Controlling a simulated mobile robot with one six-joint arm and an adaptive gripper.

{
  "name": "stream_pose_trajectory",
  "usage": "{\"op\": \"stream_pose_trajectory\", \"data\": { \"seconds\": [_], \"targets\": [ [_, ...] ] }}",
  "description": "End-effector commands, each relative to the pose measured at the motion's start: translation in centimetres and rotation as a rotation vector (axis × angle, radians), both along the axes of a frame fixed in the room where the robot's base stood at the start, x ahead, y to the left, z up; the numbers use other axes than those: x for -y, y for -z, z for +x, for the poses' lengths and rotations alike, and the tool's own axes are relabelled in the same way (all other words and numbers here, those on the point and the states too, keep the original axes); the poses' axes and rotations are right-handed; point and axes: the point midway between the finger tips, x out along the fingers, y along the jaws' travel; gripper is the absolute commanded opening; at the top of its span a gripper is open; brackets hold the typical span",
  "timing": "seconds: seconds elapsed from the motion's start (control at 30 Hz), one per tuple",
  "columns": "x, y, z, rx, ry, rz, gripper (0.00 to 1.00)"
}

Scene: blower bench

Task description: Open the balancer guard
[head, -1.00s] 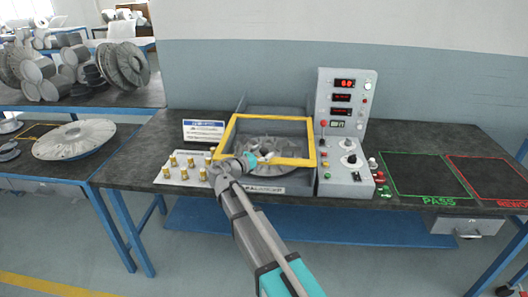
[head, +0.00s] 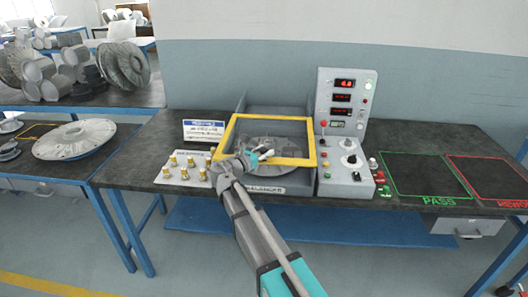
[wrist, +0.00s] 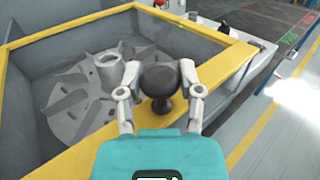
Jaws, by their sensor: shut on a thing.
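A round black knob (wrist: 158,84) stands at the guard's front edge. My gripper (wrist: 160,72) has one finger on each side of the knob and is shut on it. In the head view my gripper (head: 264,153) is at the guard's front edge and hides the knob. A grey bladed rotor (wrist: 95,85) lies inside the box.
A control panel (head: 340,145) with red displays stands right of the guard. A plate with several brass pegs (head: 188,175) and a small sign (head: 203,131) are at the left. The green-outlined PASS area (head: 425,174) and red-outlined area (head: 490,178) are empty.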

Motion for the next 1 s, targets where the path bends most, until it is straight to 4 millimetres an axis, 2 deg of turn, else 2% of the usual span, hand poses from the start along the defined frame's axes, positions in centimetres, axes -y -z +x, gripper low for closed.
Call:
{"op": "stream_pose_trajectory", "data": {
  "seconds": [0.27,0.47,0.67,1.0],
  "targets": [
    [0.0,0.0,1.5,0.000,0.001,0.000,0.00],
    [0.1,0.0,5.3,0.001,0.004,0.001,0.00],
    [0.2,0.0,11.3,0.001,0.005,0.001,0.00],
    [0.5,0.0,23.5,0.000,0.003,0.000,0.00]
  ]
}}
